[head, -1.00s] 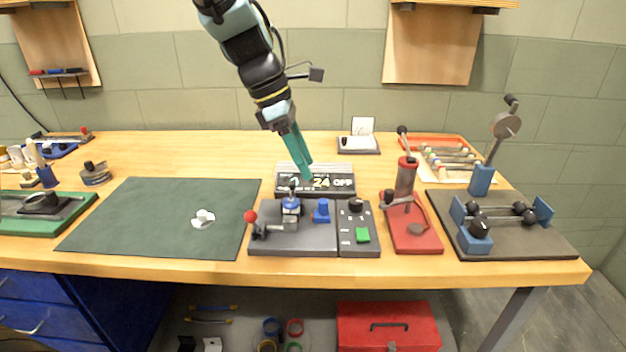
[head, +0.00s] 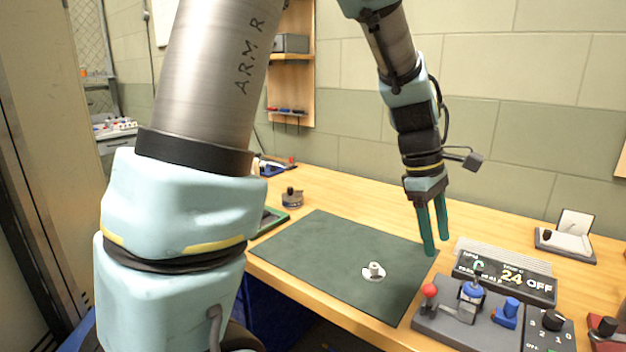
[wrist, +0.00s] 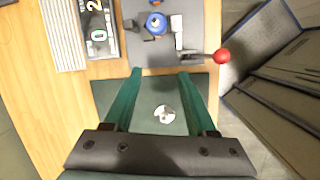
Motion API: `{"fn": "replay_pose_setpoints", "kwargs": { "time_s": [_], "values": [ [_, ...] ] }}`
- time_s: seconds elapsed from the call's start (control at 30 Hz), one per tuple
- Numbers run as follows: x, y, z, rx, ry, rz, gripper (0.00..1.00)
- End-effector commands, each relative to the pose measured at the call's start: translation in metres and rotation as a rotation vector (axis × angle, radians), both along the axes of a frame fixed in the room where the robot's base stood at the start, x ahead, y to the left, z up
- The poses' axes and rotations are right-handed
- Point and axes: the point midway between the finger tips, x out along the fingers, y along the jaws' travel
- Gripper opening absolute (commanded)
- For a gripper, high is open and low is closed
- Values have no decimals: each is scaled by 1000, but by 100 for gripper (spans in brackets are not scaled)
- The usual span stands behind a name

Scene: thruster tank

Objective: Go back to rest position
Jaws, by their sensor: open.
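My gripper (head: 432,227) hangs in the air above the right back part of the dark green mat in the head view, its two teal fingers pointing down. The fingers are apart with nothing between them. In the wrist view my gripper (wrist: 158,90) is open, with the green mat (wrist: 180,100) below it. A small white part on a white disc (head: 374,271) lies on the mat, clear of my fingers; it also shows in the wrist view (wrist: 165,114).
A small white open case (head: 568,238) sits at the back right. The left part of the mat is clear.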

Motion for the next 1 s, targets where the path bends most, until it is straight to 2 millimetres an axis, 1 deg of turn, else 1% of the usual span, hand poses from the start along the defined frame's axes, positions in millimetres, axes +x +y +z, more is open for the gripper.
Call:
{"fn": "replay_pose_setpoints", "kwargs": {
  "time_s": [0.03, 0.07, 0.1, 0.17, 0.2, 0.27, 0.3, 0.4, 0.5, 0.6, 0.7, 1.0],
  "values": [
    [17, 38, -6, 14, -52, -43, 57],
    [25, 59, -9, 25, -86, -82, 57],
    [33, 87, -14, 41, -129, -139, 57],
    [41, 129, -21, 71, -187, -232, 57],
    [44, 158, -25, 93, -221, -297, 57],
    [44, 197, -32, 127, -264, -395, 57],
    [42, 221, -35, 150, -287, -458, 57],
    [33, 266, -42, 194, -325, -598, 57],
    [24, 294, -47, 224, -344, -697, 57],
    [19, 307, -49, 238, -353, -754, 57],
    [17, 310, -50, 242, -355, -774, 57],
    [17, 310, -50, 241, -355, -772, 57]
  ]
}}
